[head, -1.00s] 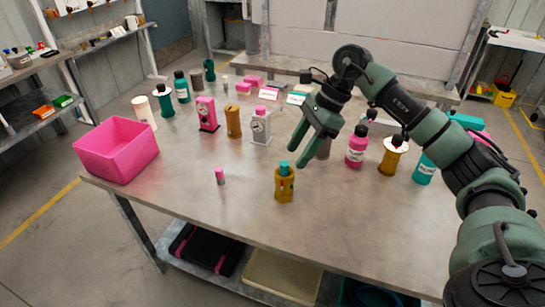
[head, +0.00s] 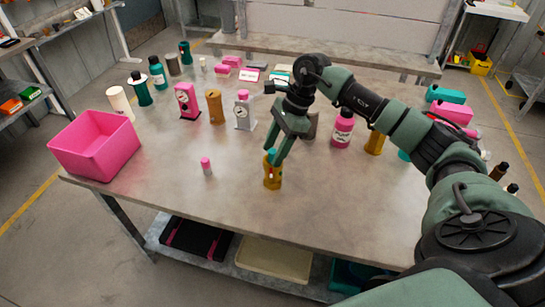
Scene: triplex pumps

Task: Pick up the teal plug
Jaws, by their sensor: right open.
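The teal plug (head: 271,154) sits upright in the top of a mustard-yellow pump body (head: 272,177) near the front middle of the table. My right gripper (head: 275,153) points down at the plug, with its fingers open and their tips close around or beside it. The fingers partly cover the plug, and I cannot tell whether they touch it. My left gripper is not in view.
A small pink-and-grey plug (head: 206,166) stands on the table (head: 190,215) to the left. An open pink bin (head: 97,150) is at the left edge. Pink, brown and grey pump units and bottles stand behind. The front of the table is clear.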

